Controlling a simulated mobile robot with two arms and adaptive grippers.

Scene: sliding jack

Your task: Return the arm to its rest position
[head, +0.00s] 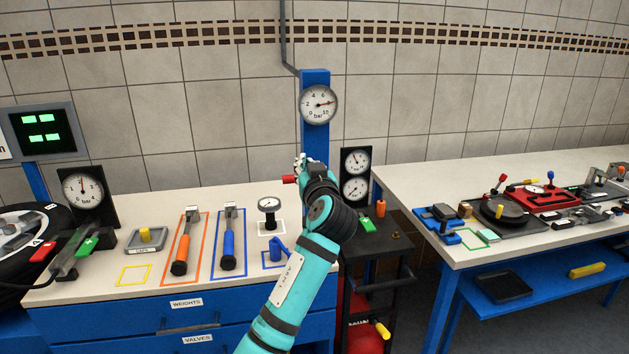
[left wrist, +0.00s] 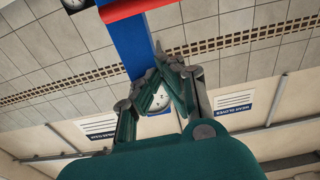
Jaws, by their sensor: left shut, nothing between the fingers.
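My teal left arm reaches up from the bottom centre in the head view, past the workbench. Its left gripper (head: 302,164) is in front of the blue post (head: 315,140), below the round bar gauge (head: 319,104). In the left wrist view the fingers (left wrist: 165,62) come together at the tips, shut and empty. The blue post (left wrist: 128,35) and a round gauge (left wrist: 158,98) show behind them. A red piece (head: 289,180) shows just left of the gripper; I cannot tell whether they touch. My right gripper is not in view.
The left workbench (head: 75,285) holds an orange-handled tool (head: 184,245), a blue-handled tool (head: 228,240) and a small gauge (head: 268,210). A black cart (head: 375,265) stands right of my arm. The right bench (head: 400,185) carries several fixtures. The tiled wall is behind.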

